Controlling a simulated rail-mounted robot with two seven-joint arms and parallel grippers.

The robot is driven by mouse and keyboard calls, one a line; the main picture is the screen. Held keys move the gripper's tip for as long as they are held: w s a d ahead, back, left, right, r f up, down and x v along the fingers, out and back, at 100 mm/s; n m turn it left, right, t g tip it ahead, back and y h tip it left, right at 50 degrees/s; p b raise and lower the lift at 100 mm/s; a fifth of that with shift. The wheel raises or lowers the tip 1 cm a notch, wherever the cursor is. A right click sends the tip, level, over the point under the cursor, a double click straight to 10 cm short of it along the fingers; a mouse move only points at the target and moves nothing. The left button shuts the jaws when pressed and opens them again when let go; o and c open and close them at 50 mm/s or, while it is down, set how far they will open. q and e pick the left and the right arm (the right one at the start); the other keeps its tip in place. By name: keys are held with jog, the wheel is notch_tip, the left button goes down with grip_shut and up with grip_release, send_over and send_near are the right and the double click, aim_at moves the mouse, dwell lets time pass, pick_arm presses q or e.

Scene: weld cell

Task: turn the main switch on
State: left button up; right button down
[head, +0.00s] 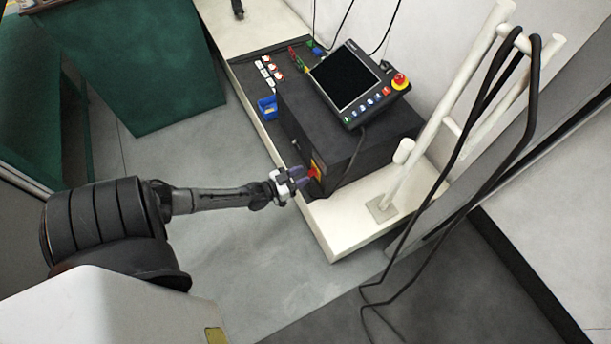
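The main switch (314,172) is a small red knob on a yellow plate, on the front side of a black control box (345,150). My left gripper (304,178) is at the switch, with its fingers pointing right at the red knob. The fingers partly cover the knob. I cannot tell whether they touch it, stand around it or are shut on it. The knob's turn position is too small to read. My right gripper is not in view.
A tablet-like panel (347,84) with a red emergency button (399,81) sits on the box. A white pipe rack (440,120) with black cables stands to the right. Grey floor is clear below the arm.

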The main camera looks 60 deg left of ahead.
pick_arm(q)
jog(key=shift+w, duration=1)
grip_shut()
